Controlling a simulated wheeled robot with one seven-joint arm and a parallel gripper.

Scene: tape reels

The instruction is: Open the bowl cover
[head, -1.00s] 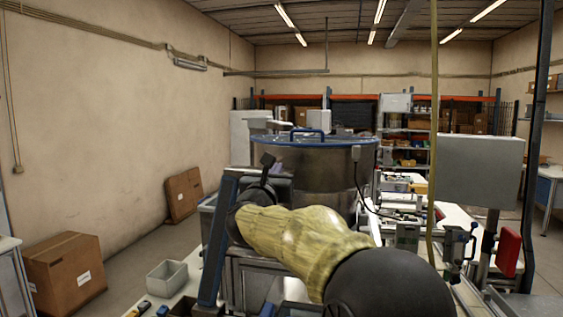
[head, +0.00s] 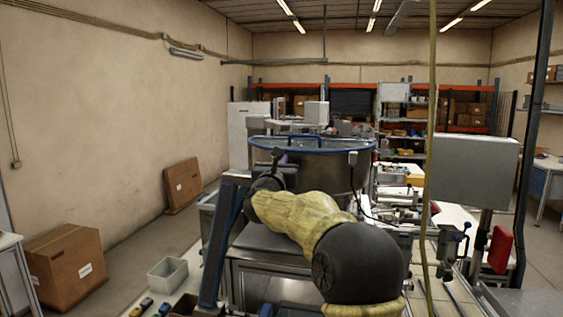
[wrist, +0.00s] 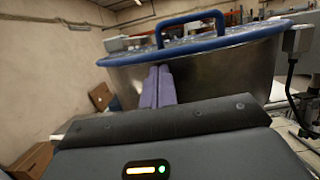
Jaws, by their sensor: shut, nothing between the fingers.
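The bowl (head: 325,172) is a large round metal drum on a metal stand. Its clear cover (head: 330,144) has a blue rim and lies flat on top, down on the bowl. A blue handle (head: 303,140) stands up from the cover. In the wrist view the bowl wall (wrist: 225,78), cover rim (wrist: 225,40) and handle (wrist: 190,24) fill the upper part. My gripper (wrist: 158,70) shows there as two purple fingers held together, empty, in front of the bowl wall and below the handle.
A grey box (head: 475,170) on a post stands at right, with a hanging yellow cable (head: 430,120) beside it. A bench with small parts lies right of the bowl. Cartons (head: 66,266) and a grey bin (head: 167,274) are at left. Floor between them is open.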

